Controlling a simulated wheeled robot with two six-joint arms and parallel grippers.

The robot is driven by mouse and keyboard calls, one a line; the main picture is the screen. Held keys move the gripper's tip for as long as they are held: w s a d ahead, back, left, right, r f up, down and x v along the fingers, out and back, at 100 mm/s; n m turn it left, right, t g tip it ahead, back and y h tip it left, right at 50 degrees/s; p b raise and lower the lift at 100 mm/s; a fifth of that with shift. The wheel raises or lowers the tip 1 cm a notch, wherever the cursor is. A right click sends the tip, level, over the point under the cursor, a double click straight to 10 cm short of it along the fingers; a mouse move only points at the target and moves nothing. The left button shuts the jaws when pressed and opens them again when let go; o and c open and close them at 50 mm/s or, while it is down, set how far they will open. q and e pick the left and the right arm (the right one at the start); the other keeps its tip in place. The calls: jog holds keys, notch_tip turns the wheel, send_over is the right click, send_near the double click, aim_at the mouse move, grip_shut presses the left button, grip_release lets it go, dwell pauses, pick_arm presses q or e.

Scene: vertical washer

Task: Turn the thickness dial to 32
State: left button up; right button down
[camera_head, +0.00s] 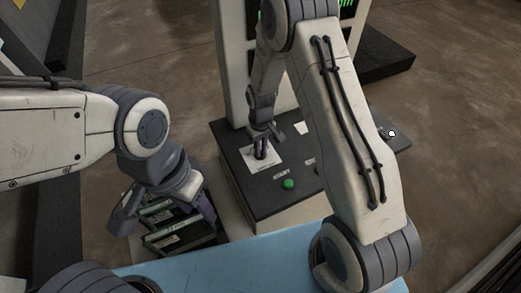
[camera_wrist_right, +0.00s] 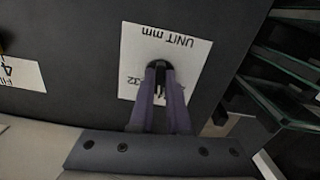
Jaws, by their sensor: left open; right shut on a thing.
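The thickness dial (camera_wrist_right: 158,64) is a small round black knob on a white label (camera_wrist_right: 190,52) printed "UNIT mm". A "32" mark shows on the label just left of my fingers, partly covered. My right gripper (camera_wrist_right: 160,76) is shut on the dial from above, its two purple fingers on either side of it. The knob's pointer is hidden, so its setting cannot be read. In the head view, my right gripper (camera_head: 262,150) stands over the same white label (camera_head: 250,166) on the dark machine top. My left gripper (camera_head: 160,212) is open, above a dark rack.
A green button (camera_head: 288,184) sits on the machine top (camera_head: 262,204), right of and nearer than the dial label. The dark rack (camera_head: 185,238) holding several glass-like plates stands left of the machine. A light blue surface (camera_head: 260,262) lies in front.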

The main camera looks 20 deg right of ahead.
jog(key=m+b, duration=0.2)
jog(key=m, duration=0.4)
jog(key=shift+a, duration=0.1)
jog(key=m+b, duration=0.1)
jog(key=m, duration=0.3)
jog(key=shift+w+a+m, duration=0.1)
jog(key=shift+m, duration=1.5)
jog(key=shift+b, duration=0.3)
jog(key=c, duration=0.9)
grip_release()
notch_tip(320, 180, up, 11)
jog(key=shift+f+b, duration=0.2)
jog(key=shift+b, duration=1)
